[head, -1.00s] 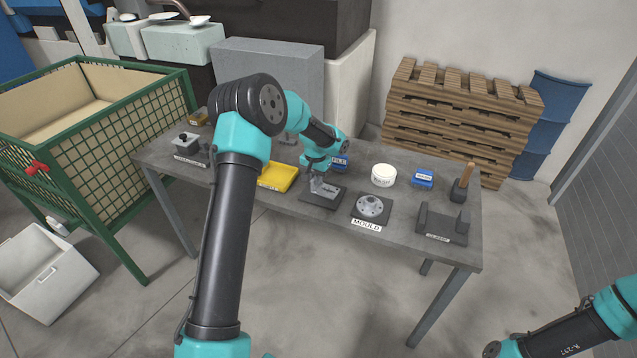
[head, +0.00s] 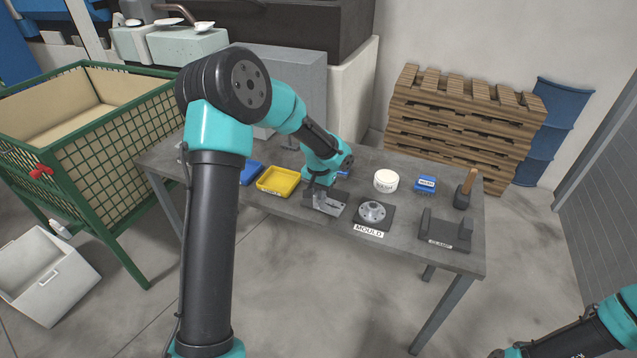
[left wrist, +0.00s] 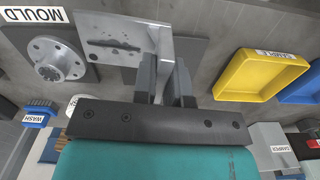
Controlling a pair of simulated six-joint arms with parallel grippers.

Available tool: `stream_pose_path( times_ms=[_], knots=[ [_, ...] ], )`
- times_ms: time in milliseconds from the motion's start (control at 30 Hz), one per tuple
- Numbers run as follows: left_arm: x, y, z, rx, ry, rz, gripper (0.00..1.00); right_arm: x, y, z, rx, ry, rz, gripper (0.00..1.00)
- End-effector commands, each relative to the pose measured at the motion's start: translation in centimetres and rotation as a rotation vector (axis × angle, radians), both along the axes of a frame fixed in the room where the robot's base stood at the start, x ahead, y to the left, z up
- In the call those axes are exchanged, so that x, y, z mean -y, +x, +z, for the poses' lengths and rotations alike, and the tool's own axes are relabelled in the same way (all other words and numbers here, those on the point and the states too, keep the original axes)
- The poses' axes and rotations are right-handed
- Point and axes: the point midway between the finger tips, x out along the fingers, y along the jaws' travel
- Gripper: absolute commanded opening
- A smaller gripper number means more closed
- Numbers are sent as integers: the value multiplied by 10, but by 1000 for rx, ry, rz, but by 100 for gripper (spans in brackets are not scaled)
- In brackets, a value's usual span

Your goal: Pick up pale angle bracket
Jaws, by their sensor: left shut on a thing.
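The pale angle bracket (head: 328,204) is light grey metal, at the middle front of the table in the head view. My left gripper (head: 320,188) is shut on it from above. In the left wrist view the fingers (left wrist: 165,78) pinch the bracket's upright flange, and its flat plate (left wrist: 112,30) with dark slots reaches left. A dark plate (left wrist: 90,72) shows beneath it; I cannot tell how large any gap is. My right forearm shows at the lower right of the head view, but its gripper does not.
The flanged disc on the MOULD plate (head: 373,213) is just right of the bracket. The yellow tray (head: 278,181) is left.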

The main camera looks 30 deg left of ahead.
Motion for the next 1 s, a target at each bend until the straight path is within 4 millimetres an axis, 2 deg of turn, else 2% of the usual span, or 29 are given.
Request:
stream_pose_path(
  times_ms=[200, 400, 1000],
  knots=[
    [22, -36, 5, 1, 0, -3, 0, 0, 0, 0, 0, 0, 0, 43],
    [34, -54, 7, 2, 0, -2, 0, 0, 0, 0, 0, 0, 0, 43],
    [36, -59, 7, 1, 0, 0, 0, 0, 0, 0, 0, 0, 0, 43]
  ],
)
